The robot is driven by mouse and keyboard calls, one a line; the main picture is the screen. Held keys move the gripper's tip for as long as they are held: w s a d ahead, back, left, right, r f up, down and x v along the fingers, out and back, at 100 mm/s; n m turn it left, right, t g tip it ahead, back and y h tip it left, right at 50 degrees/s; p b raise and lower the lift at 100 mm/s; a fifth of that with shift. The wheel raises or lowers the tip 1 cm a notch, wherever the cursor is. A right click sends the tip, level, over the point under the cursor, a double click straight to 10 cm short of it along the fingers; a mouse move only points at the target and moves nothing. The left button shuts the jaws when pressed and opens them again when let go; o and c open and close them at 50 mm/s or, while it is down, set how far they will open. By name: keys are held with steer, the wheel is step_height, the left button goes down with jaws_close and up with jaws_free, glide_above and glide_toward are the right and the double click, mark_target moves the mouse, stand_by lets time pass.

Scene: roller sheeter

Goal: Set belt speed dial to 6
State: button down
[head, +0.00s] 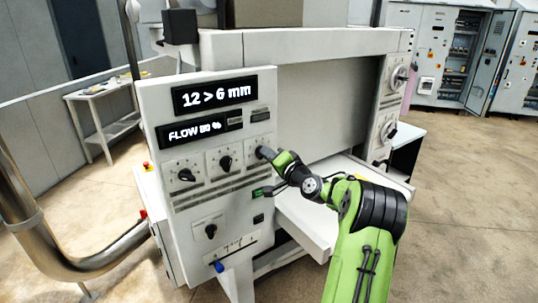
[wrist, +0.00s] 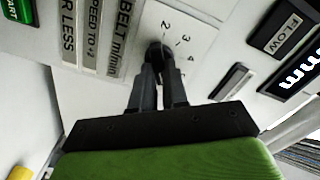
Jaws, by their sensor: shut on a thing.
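The belt speed dial is a dark knob (wrist: 158,52) on a white plate marked "BELT m/min", with the numbers 2, 3, 4 and more around it. In the wrist view my gripper (wrist: 159,72) has its two fingers shut on this knob, and they hide much of it. The pointer is hidden, so I cannot tell the setting. In the head view my gripper (head: 266,153) is at the rightmost dial of the upper row on the white control panel (head: 160,100).
Two other dials (head: 185,175) (head: 225,162) sit left of my gripper. A lower dial (head: 210,231) and a blue-tipped lever (head: 219,267) are below. Displays read "12 > 6 mm" (head: 214,95) and "FLOW 80 %" (head: 195,133). A green START button (wrist: 20,10) is near the wrist view's corner.

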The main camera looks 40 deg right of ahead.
stand_by(0.5)
steer(key=c, duration=1.1)
jaws_free()
steer(key=shift+c, duration=0.2)
steer(key=shift+s, duration=0.1)
steer(key=s+a+b, duration=0.2)
steer(key=s+b, duration=0.1)
steer(key=s, duration=1.2)
steer(key=shift+s+b, duration=0.3)
